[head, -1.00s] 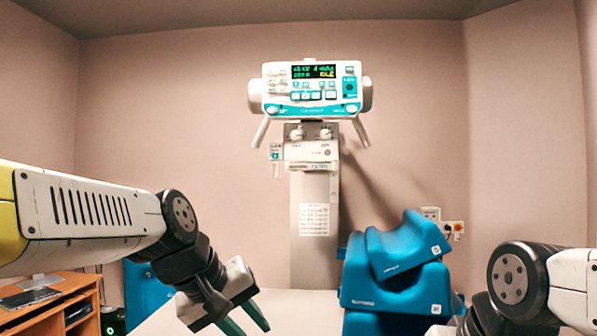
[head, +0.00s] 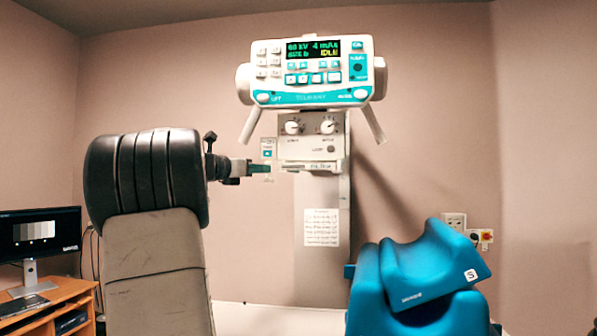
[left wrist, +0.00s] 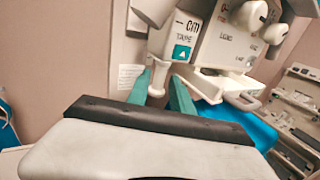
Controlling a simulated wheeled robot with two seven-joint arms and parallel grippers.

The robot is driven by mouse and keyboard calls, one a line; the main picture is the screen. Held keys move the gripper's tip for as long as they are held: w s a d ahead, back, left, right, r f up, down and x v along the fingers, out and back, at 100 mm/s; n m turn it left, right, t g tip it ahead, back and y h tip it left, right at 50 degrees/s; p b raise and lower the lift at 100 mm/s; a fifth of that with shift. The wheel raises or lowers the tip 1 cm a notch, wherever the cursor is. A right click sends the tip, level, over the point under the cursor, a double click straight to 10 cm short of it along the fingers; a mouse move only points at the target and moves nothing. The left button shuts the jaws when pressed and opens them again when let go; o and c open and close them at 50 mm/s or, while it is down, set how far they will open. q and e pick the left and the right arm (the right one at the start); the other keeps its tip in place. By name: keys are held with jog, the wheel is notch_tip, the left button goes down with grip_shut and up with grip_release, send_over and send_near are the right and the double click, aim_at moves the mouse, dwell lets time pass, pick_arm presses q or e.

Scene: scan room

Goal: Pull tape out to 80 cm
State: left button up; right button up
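The tape unit is a small white box (head: 268,146) with a teal label on the wall side of the column in the head view. In the left wrist view the tape unit (left wrist: 185,32) reads "cm TAPE" and has a teal arrow mark. A pale pull tab (left wrist: 158,80) hangs below it. My left gripper (head: 262,168) is level just under the box. In the left wrist view its teal fingers stand apart, one on each side of the tab; whether they touch it I cannot tell. My right gripper is out of view.
The X-ray control head (head: 310,75) with its two handles overhangs the tape area, with a knob panel (head: 310,135) below. Blue foam supports (head: 425,275) lie at the lower right on the pale table (head: 275,318). A monitor (head: 40,233) stands on a wooden desk at left.

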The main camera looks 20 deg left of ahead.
pick_arm(q)
jog(key=x, duration=0.4)
jog(key=shift+w+d, duration=0.15)
jog(key=shift+w, duration=0.25)
jog(key=shift+c, duration=0.2)
grip_shut()
jog(key=shift+f, duration=0.1)
dwell(0.8)
